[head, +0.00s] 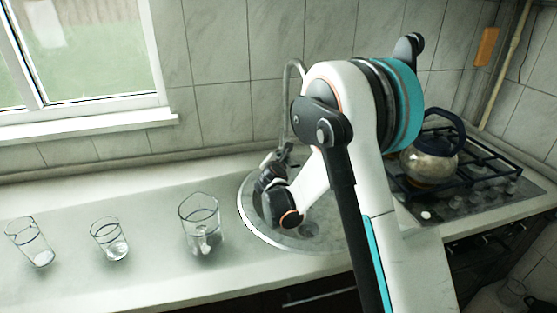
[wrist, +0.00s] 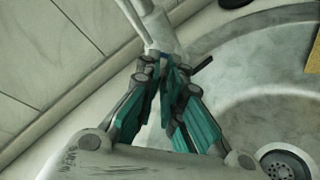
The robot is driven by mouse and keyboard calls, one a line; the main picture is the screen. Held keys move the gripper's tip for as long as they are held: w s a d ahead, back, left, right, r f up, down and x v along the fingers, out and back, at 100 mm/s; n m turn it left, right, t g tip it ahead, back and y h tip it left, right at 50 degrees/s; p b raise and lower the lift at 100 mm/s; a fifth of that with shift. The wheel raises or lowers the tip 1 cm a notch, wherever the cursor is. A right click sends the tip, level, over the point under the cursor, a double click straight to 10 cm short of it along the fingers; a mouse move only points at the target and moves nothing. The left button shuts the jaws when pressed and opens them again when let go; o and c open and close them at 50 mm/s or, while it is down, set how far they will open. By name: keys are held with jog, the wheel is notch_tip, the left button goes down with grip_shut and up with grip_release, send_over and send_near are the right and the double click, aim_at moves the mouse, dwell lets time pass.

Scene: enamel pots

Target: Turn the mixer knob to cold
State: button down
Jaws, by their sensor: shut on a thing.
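The mixer's tall curved spout (head: 287,82) rises behind the round sink, partly hidden by my arm. In the wrist view the pale mixer body (wrist: 164,36) runs up from the fingertips. My gripper (wrist: 170,70) is shut on the mixer knob, at the mixer beside the sink's edge. The fingers cover most of the knob. A short dark piece (wrist: 203,63) sticks out to the right of the fingertips; I cannot tell whether it is part of the knob. In the head view my gripper (head: 279,155) reaches the mixer's lower part.
The sink (head: 248,222) lies under my wrist, and its drain (wrist: 284,165) shows at lower right in the wrist view. Several glass vessels, including a jug (head: 200,224), stand on the counter at left. A glass kettle (head: 430,160) stands on the stove at right.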

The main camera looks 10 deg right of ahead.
dwell(0.4)
jog(key=c, duration=1.7)
grip_release()
jog(key=shift+s, duration=0.1)
jog(key=v, duration=1.2)
jog(key=shift+d, duration=0.1)
